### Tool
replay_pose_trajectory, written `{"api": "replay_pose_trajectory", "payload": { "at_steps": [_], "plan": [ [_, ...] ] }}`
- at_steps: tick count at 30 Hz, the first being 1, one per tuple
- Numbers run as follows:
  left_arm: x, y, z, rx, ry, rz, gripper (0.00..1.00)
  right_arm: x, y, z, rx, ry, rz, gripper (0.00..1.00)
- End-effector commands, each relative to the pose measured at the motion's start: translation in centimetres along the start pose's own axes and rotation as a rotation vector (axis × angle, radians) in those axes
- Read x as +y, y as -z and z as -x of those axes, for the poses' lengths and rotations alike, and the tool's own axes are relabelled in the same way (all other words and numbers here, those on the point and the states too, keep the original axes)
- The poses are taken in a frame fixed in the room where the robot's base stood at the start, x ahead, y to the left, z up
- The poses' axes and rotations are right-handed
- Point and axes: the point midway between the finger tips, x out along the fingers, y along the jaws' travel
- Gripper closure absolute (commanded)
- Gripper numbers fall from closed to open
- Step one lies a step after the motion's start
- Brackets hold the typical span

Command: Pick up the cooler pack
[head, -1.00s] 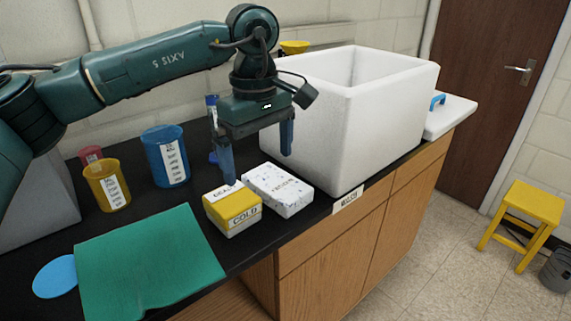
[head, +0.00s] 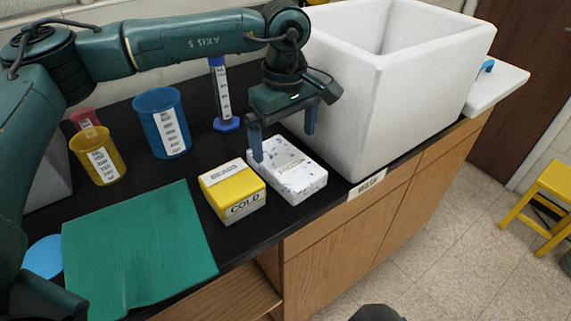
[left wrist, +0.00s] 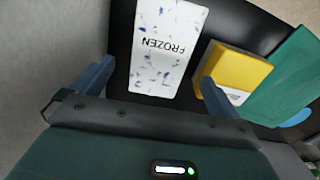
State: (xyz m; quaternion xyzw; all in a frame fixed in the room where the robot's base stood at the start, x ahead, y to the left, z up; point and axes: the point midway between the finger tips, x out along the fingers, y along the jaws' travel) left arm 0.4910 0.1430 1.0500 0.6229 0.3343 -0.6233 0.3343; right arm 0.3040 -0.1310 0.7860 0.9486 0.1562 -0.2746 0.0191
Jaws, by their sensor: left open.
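A white block with blue specks (head: 288,172) lies flat on the black bench top, in front of the big white box. In the left wrist view the speckled block (left wrist: 168,50) reads FROZEN. A yellow-and-white box marked COLD (head: 233,190) sits just left of it; it also shows in the left wrist view (left wrist: 238,70). I cannot tell from a label which one is the cooler pack. My left gripper (head: 283,143) is open and empty, pointing down over the far part of the speckled block. In the left wrist view its fingers (left wrist: 155,76) stand on either side of that block.
A tall open white box (head: 405,95) stands close on the right. A blue beaker (head: 162,122), a yellow beaker (head: 97,155) and a blue-based cylinder (head: 222,95) stand behind and left. A green mat (head: 140,250) lies at the front left. The bench's front edge is near.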

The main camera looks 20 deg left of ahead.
Motion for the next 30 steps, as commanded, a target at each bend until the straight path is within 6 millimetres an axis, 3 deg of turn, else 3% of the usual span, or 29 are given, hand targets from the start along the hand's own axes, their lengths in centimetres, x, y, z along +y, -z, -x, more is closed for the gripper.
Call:
{"api": "replay_pose_trajectory", "payload": {
  "at_steps": [7,12,20,30],
  "plan": [
    [-0.2,-0.3,-2.9,0.000,0.005,0.000,0.00,0.5,0.9,0.4,-0.004,-0.011,0.002,0.64],
    [-0.2,-0.2,-4.9,0.000,0.002,0.002,0.00,0.8,0.2,0.2,-0.021,-0.018,0.002,0.64],
    [-0.1,-0.2,-5.3,0.001,0.000,0.002,0.00,0.8,0.2,0.2,-0.022,-0.019,0.000,0.64],
    [-0.1,-0.2,-5.2,0.001,0.000,0.002,0.28,0.8,0.4,0.2,-0.018,-0.019,0.001,0.64]
  ]
}}
